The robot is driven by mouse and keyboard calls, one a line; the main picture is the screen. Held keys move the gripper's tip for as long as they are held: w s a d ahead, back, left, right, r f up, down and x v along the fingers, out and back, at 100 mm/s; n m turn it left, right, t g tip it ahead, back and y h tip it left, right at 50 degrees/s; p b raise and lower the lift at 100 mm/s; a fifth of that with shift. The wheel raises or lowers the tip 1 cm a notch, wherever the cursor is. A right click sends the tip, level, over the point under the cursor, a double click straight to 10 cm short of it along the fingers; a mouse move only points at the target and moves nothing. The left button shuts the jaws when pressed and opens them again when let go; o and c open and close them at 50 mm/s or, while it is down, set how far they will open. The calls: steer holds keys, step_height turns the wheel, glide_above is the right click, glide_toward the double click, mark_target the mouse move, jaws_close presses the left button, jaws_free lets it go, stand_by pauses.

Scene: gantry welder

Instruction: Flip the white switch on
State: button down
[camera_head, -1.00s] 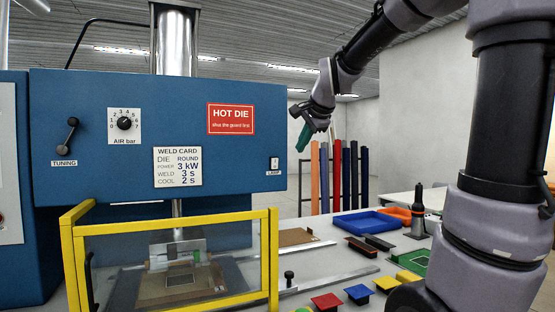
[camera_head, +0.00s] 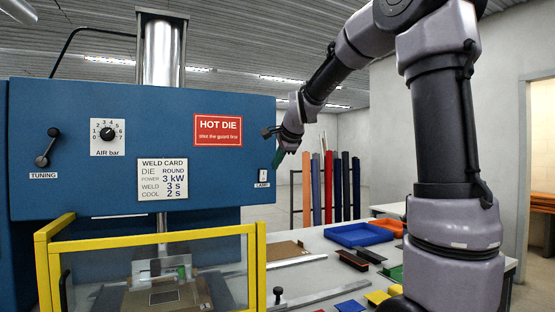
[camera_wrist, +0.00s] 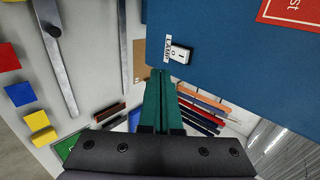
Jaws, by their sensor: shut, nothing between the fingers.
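The white switch (camera_head: 264,175) is a small plate above a LAMP label at the lower right end of the blue welder head (camera_head: 100,190). In the wrist view the switch (camera_wrist: 180,53) shows clear, marked with I and O, just beyond the fingertips and slightly to the right.
A yellow-framed guard (camera_head: 150,238) stands below the panel at the front. A tuning lever (camera_head: 47,147) and an air dial (camera_head: 107,133) are on the panel's left. The bench to the right holds a blue tray (camera_head: 358,235) and coloured blocks. Coloured rolls stand behind.

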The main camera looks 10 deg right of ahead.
mark_target(264, 171)
steer(key=w+f, duration=0.1)
steer(key=w, duration=0.1)
steer(key=w+a+f, duration=0.1)
steer(key=w, duration=0.2)
steer(key=w+f, duration=0.1)
steer(key=w, duration=0.1)
steer(key=shift+w+a+f, duration=0.15)
steer(key=shift+w+a, duration=0.1)
steer(key=shift+w, duration=0.25)
steer(key=shift+w+a, duration=0.1)
steer(key=shift+w+r, duration=0.2)
steer(key=shift+r, duration=0.05)
steer(key=shift+r, duration=0.75)
steer(key=shift+s, duration=0.15)
